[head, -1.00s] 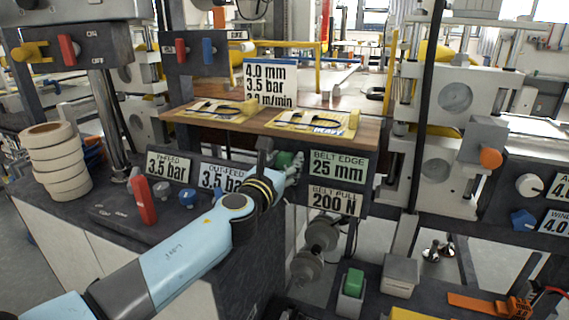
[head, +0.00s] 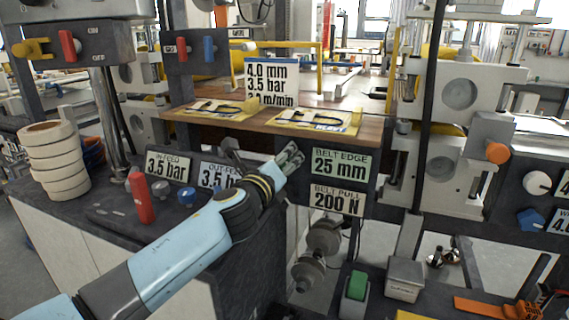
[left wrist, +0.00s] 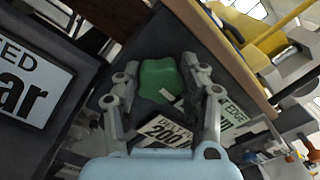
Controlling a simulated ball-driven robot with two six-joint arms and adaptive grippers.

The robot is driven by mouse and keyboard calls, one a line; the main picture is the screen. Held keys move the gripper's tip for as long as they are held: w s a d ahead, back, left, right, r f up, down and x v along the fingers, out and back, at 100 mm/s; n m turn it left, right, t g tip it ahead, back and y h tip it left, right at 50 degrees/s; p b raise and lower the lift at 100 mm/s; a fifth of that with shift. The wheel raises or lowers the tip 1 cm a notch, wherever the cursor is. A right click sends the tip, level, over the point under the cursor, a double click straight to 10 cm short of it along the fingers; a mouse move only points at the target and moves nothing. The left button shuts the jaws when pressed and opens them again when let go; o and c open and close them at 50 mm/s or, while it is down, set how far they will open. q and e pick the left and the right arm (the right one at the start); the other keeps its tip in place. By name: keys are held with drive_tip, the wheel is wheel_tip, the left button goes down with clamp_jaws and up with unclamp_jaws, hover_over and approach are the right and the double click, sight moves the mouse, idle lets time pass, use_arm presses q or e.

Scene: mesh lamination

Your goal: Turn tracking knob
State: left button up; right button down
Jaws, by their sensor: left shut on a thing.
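The green knob (left wrist: 157,80) sits on the dark panel beside the belt signs, left of the "BELT EDGE 25 mm" sign (head: 339,162). In the left wrist view it lies between my two fingers, and its lobed face shows. My left gripper (head: 291,155) comes up from the lower left in the head view and is shut on the knob. There its grey fingers hide the knob. The fingers also show in the left wrist view (left wrist: 163,98), one on each side of the knob. My right gripper is not in view.
The wooden shelf (head: 360,132) with yellow-and-white sheets overhangs just above the knob. The "BELT PULL 200 N" sign (head: 337,200) is below right. A red cylinder (head: 141,202) and a blue knob (head: 187,196) stand on the left console behind my arm.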

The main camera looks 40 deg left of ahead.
use_arm(q)
drive_tip(key=shift+f+n, duration=0.1)
drive_tip(key=shift+n, duration=0.5)
drive_tip(key=o, duration=1.2)
drive_tip(key=v, duration=1.2)
drive_tip(key=shift+s+f, duration=0.1)
